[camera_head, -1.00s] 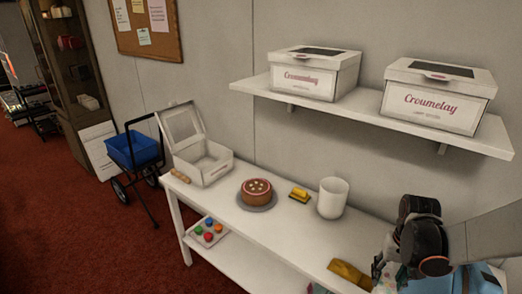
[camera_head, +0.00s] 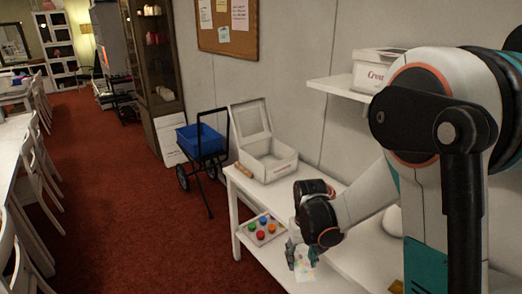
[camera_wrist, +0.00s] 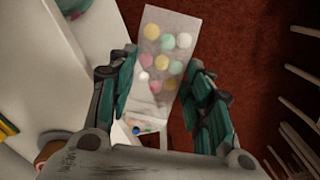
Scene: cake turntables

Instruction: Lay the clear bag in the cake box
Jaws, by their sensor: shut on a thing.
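The clear bag (camera_wrist: 165,50), with round pastel pieces showing in it, is between the fingers of my gripper (camera_wrist: 160,82) in the wrist view. In the head view my gripper (camera_head: 301,250) points down, shut on the bag (camera_head: 304,268), which hangs at the front edge of the white table. The white cake box (camera_head: 268,164) stands on the table's far end with its windowed lid raised. It is beyond my gripper, apart from the bag. The box's floor is only partly visible.
A tray (camera_head: 250,236) of coloured balls sits on the lower shelf. A blue-basket cart (camera_head: 203,141) stands left of the table (camera_head: 232,178). A closed box (camera_head: 366,72) is on the wall shelf (camera_head: 335,89). My arm hides much of the table. Red carpeted floor is open at left.

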